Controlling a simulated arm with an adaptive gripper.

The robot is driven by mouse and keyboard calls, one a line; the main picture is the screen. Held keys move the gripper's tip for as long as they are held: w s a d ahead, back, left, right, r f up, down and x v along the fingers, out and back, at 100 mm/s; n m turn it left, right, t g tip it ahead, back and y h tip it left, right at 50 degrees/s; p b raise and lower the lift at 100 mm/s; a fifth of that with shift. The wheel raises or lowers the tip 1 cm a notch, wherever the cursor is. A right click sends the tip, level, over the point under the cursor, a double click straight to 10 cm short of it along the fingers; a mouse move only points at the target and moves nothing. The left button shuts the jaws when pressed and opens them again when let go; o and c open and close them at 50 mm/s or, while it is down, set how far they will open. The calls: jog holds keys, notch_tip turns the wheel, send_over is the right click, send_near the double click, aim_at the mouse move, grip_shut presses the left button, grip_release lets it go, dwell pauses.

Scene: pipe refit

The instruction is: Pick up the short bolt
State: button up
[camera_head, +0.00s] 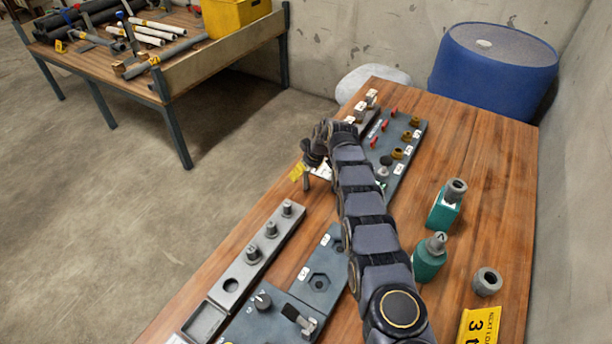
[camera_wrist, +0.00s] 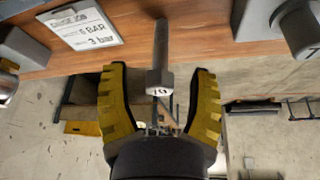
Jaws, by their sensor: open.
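A grey bolt (camera_wrist: 160,80) with a hex head marked "10" shows between the fingers of my gripper (camera_wrist: 158,70) in the wrist view. Its head faces the camera and its shank points toward the wooden table. Both yellow fingers are spread, with a visible gap on each side of the head. In the head view my gripper (camera_head: 299,172) is over the table's left edge, and a grey bolt shank (camera_head: 306,182) shows just below it. Whether the bolt touches the table is unclear. My arm hides part of the bench behind it.
A grey rail (camera_head: 211,300) on the table (camera_head: 480,140) holds several bolts and has one empty hole. A dark rack (camera_head: 405,165) bears red pins and brass parts. Teal bottles (camera_head: 430,262) and a large nut (camera_head: 487,281) stand right of my arm. A printed card (camera_wrist: 82,25) lies nearby.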

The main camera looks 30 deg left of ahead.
grip_shut()
dwell(0.5)
